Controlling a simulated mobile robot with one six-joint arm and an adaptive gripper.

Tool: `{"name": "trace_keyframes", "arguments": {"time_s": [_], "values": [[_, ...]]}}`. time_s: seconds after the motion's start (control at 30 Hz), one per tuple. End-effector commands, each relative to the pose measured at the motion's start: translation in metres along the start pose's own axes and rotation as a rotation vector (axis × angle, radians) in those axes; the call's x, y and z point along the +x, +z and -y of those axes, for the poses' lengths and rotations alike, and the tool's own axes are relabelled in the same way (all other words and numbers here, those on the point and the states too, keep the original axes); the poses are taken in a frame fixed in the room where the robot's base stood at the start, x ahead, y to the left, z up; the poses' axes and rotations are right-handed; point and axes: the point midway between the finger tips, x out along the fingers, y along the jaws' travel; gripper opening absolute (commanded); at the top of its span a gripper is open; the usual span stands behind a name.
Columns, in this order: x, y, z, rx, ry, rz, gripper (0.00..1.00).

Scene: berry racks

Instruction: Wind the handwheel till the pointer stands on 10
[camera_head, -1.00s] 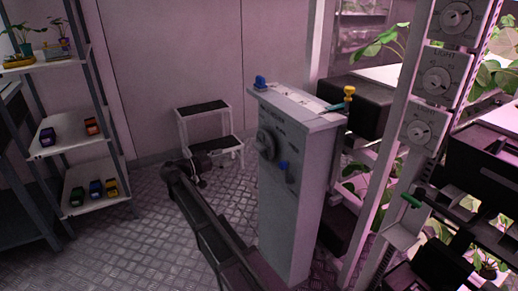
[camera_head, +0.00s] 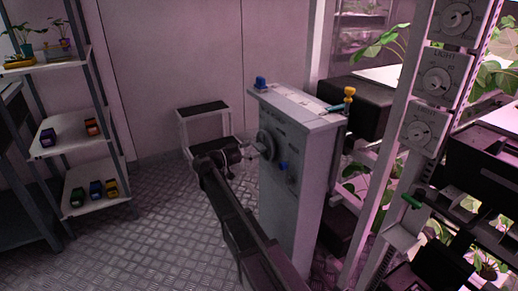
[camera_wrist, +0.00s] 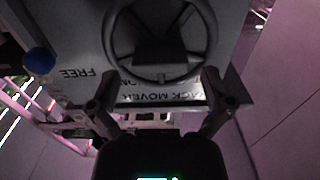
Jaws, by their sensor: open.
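The handwheel (camera_head: 266,144) is on the front of the grey pedestal (camera_head: 292,215). In the wrist view the handwheel (camera_wrist: 160,46) appears as a dark ring with a thick hub bar, near the top. My gripper (camera_head: 252,150) is in front of the wheel, close to it. In the wrist view my gripper (camera_wrist: 158,82) has its two fingers wide apart at either side of the wheel's lower rim, with nothing held. I cannot tell if they touch it. The panel reads "RACK MOVER" and "FREE", upside down. I cannot make out a pointer or the number 10.
A blue-knobbed lever (camera_head: 284,165) is beside the wheel; its knob (camera_wrist: 38,61) shows at left in the wrist view. A step stool (camera_head: 204,108) stands behind. Plant racks fill the right.

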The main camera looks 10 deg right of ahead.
Motion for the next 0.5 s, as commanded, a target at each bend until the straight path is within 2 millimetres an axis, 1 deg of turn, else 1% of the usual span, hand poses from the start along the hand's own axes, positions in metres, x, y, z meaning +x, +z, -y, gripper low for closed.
{"name": "trace_keyframes", "arguments": {"time_s": [0.03, 0.1, 0.23, 0.5], "values": [[0.007, 0.000, 0.000, 0.000, 0.001, 0.000, 1.00], [0.014, 0.000, 0.000, 0.000, 0.001, 0.000, 1.00], [0.024, 0.000, 0.000, 0.000, 0.001, 0.000, 1.00], [0.029, 0.000, 0.000, 0.000, 0.000, 0.000, 1.00]]}}
